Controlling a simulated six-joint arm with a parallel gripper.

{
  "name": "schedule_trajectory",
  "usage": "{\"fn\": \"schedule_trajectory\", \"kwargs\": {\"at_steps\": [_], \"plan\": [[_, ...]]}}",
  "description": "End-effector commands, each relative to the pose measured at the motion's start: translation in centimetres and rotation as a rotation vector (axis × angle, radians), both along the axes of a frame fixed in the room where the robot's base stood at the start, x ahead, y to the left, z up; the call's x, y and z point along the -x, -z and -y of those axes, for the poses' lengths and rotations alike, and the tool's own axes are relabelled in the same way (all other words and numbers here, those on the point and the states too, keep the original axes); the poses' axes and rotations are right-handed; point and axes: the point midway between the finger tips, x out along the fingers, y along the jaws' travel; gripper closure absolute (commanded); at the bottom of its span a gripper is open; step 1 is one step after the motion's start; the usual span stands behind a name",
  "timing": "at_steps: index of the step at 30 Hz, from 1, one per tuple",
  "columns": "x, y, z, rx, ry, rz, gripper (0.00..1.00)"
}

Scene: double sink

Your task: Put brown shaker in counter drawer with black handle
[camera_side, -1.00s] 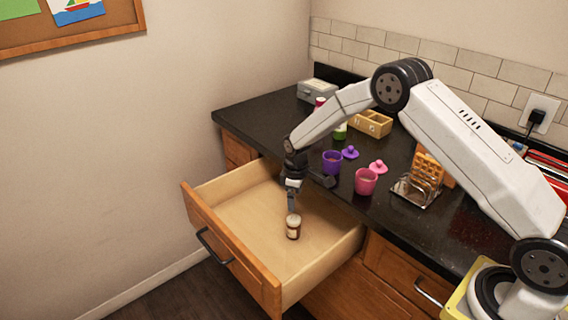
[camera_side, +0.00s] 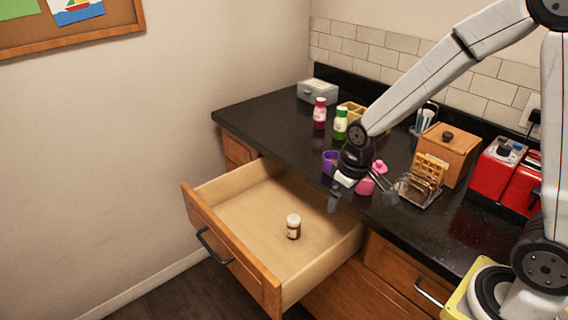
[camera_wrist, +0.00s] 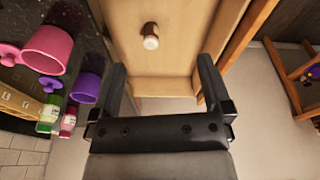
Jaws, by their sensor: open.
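The brown shaker (camera_side: 293,227), with a pale lid, stands upright on the floor of the open drawer. It also shows in the wrist view (camera_wrist: 150,37), beyond the fingertips. The wooden counter drawer (camera_side: 228,212) is pulled well out, and its black handle (camera_side: 214,247) is on the front panel. My gripper (camera_side: 355,199) is open and empty, above the counter's front edge, up and to the right of the shaker. In the wrist view the two fingers (camera_wrist: 160,85) are wide apart with nothing between them.
A purple cup (camera_side: 330,162) and a pink cup (camera_side: 365,186) stand on the counter close to my gripper. A toast rack (camera_side: 418,189), a wooden box (camera_side: 449,150) and a red toaster (camera_side: 494,168) are to the right. Red and green bottles (camera_side: 340,124) stand behind.

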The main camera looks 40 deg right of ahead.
Motion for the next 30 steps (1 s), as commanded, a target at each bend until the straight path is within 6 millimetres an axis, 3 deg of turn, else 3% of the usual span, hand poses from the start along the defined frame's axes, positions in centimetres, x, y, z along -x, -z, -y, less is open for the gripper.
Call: {"fn": "schedule_trajectory", "kwargs": {"at_steps": [6,12,30], "plan": [[5.2,-1.0,-0.3,-0.019,0.087,0.037,0.0],[7.7,-1.1,-0.5,-0.029,0.131,0.053,0.0],[8.1,-1.0,-0.5,-0.032,0.138,0.055,0.0]]}}
